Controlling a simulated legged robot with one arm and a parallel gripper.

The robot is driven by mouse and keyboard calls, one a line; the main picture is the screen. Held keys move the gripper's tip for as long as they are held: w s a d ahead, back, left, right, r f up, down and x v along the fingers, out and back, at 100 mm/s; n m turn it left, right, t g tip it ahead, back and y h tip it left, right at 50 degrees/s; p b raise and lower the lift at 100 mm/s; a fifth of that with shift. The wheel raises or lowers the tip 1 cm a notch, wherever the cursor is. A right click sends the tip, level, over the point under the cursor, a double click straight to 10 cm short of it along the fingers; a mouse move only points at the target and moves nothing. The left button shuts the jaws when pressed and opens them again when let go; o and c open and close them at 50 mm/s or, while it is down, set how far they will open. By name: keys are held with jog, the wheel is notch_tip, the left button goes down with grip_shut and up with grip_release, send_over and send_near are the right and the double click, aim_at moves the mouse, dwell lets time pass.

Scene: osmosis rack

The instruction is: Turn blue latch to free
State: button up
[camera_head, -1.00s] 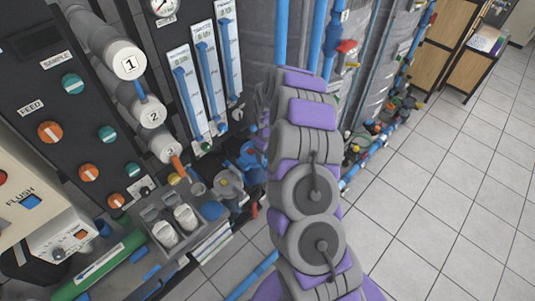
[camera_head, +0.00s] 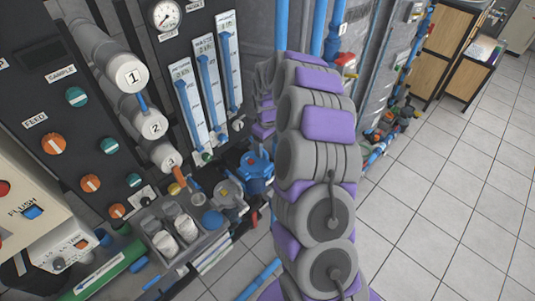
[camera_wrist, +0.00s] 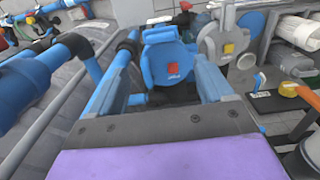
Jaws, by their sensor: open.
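In the wrist view, my gripper (camera_wrist: 164,66) shows as two blue fingers spread apart, with nothing held between them. What looks like the same blue part stands low beside the rack in the head view (camera_head: 257,172). I cannot tell which part is the blue latch. In the head view my purple and grey arm hides my fingertips.
A grey round pump body (camera_wrist: 228,42) stands right of the blue housing, near an orange-handled part (camera_wrist: 290,90). Blue pipes (camera_wrist: 62,60) run at left. The rack's black panel (camera_head: 75,115) with knobs is at left in the head view. Open tiled floor (camera_head: 455,180) lies at right.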

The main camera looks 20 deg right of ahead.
notch_tip(320, 180, up, 6)
jog(key=shift+f, duration=0.1)
dwell(0.5)
jog(key=s+a+r+b, duration=0.1)
jog(key=s+a+r, duration=0.4)
jog(key=s, duration=0.3)
jog(key=s+a+r, duration=0.5)
jog(key=s, duration=0.3)
jog(key=s+a+m+g+b, duration=0.1)
jog(key=s+m, duration=0.3)
jog(key=s, duration=2.1)
jog(key=shift+a+f+m+g+b, duration=0.3)
jog(key=shift+a+f+g+b, duration=0.15)
jog(key=shift+a+b, duration=0.1)
jog(key=shift+w, duration=0.1)
